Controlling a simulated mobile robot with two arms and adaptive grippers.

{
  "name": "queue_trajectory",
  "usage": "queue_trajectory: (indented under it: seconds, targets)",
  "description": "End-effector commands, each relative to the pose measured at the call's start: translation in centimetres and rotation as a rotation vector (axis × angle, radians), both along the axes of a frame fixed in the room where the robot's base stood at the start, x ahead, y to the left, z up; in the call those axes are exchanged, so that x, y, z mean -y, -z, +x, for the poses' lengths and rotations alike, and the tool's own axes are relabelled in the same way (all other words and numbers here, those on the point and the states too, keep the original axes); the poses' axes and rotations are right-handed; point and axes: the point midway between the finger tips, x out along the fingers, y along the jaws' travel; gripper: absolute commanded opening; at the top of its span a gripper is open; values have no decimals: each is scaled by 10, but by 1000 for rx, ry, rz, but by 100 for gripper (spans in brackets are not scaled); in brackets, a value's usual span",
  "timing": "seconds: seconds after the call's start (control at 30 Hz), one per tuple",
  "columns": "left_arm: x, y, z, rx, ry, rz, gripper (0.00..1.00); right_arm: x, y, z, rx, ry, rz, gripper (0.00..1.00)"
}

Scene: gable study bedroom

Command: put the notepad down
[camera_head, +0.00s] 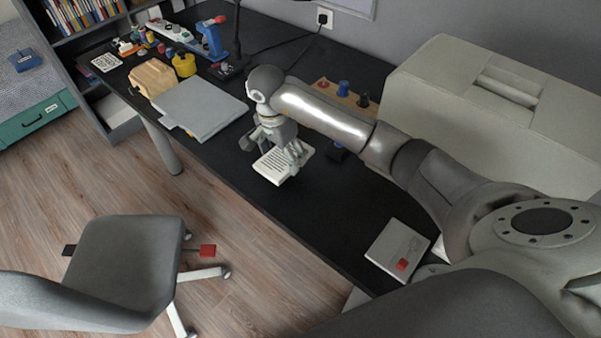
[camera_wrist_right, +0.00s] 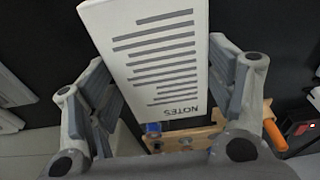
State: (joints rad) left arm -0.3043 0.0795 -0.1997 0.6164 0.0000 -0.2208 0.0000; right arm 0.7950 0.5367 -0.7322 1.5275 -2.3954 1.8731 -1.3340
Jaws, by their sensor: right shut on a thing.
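The notepad (camera_head: 283,163) is a white block with dark lines on top. In the right wrist view the notepad (camera_wrist_right: 158,62) shows the word NOTES and sits between the two fingers. My right gripper (camera_head: 277,150) is shut on it near the front edge of the black desk (camera_head: 340,210). The pad looks close to the desk top, but I cannot tell whether it touches it. My left gripper is not in view.
A grey laptop-like slab (camera_head: 199,106) lies left of the gripper. A white booklet with a red mark (camera_head: 398,248) lies to the right. A wooden block with knobs (camera_head: 345,96) stands behind my arm. A grey chair (camera_head: 125,262) stands in front. Bare desk lies between pad and booklet.

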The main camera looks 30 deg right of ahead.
Motion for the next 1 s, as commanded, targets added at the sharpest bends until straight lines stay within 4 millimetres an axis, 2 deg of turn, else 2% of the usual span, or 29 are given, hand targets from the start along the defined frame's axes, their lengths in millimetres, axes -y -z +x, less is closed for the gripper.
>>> queue_trajectory:
  seconds: [0.13,0.3,0.53,0.7,1.0]
  targets:
    - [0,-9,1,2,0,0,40,15,25,-15,-6,2,1,49]
    - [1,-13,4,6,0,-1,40,28,45,-24,-2,1,0,49]
    - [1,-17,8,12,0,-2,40,37,59,-32,-3,0,0,49]
    - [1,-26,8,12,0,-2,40,34,82,-31,-2,1,4,49]
    - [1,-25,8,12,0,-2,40,35,88,-30,1,-1,0,49]
